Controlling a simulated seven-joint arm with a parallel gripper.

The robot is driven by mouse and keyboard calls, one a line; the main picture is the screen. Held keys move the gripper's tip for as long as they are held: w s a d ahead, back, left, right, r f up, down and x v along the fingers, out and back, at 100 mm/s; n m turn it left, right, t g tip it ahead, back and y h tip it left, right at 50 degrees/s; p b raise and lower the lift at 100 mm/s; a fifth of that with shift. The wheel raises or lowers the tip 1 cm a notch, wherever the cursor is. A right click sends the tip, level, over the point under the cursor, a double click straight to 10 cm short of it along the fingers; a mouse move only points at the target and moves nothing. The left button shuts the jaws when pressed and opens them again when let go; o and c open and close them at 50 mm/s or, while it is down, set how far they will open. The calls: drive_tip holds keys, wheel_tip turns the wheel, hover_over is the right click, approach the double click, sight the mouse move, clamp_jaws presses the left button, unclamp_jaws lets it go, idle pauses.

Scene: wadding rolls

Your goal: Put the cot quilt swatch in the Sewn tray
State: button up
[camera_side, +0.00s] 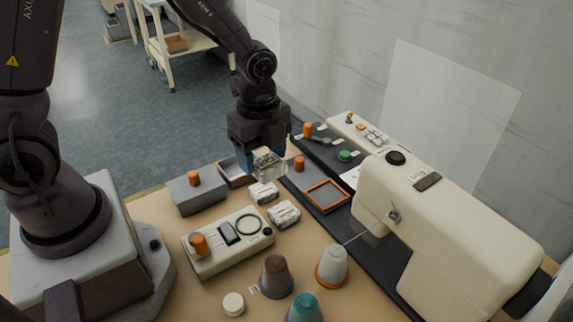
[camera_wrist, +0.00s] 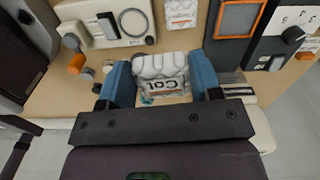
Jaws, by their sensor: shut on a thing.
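My gripper (camera_wrist: 161,84) is shut on the cot quilt swatch (camera_wrist: 162,70), a white puffy quilted bundle with a label reading "Cot". The swatch sits between the two blue fingers.
Two other white bundles (camera_side: 263,192) (camera_side: 284,214) lie in front. A cream control box (camera_side: 220,258), a grey box (camera_side: 197,196) and several thread cones (camera_side: 276,277) stand nearby. An orange frame (camera_side: 327,209) lies on a dark base beside the large cream sewing machine (camera_side: 450,225).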

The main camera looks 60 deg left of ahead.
drive_tip(key=shift+s+r+n, duration=0.1)
drive_tip(key=shift+n, duration=0.7)
drive_tip(key=n, duration=0.4)
drive_tip(key=shift+w+a+r, duration=0.1)
drive_tip(key=shift+w+r, duration=0.15)
drive_tip(key=shift+w, duration=0.05)
drive_tip(key=n, duration=0.4)
drive_tip(key=shift+w+a+r+n, duration=0.25)
drive_tip(key=shift+w+r+n, duration=0.05)
drive_tip(key=shift+w+r, duration=0.1)
drive_tip(key=shift+s+d+f+m, duration=0.15)
drive_tip(key=shift+s+f+m, duration=0.1)
drive_tip(key=shift+m, duration=0.55)
drive_tip(key=m, duration=0.4)
drive_tip(key=shift+s+d+f, duration=0.2)
drive_tip(key=shift+s+f, duration=0.1)
drive_tip(key=shift+s, duration=0.05)
drive_tip(key=m, duration=0.3)
drive_tip(key=shift+s+f, duration=0.1)
drive_tip(key=shift+f, duration=0.1)
drive_tip(key=shift+m, duration=1.3)
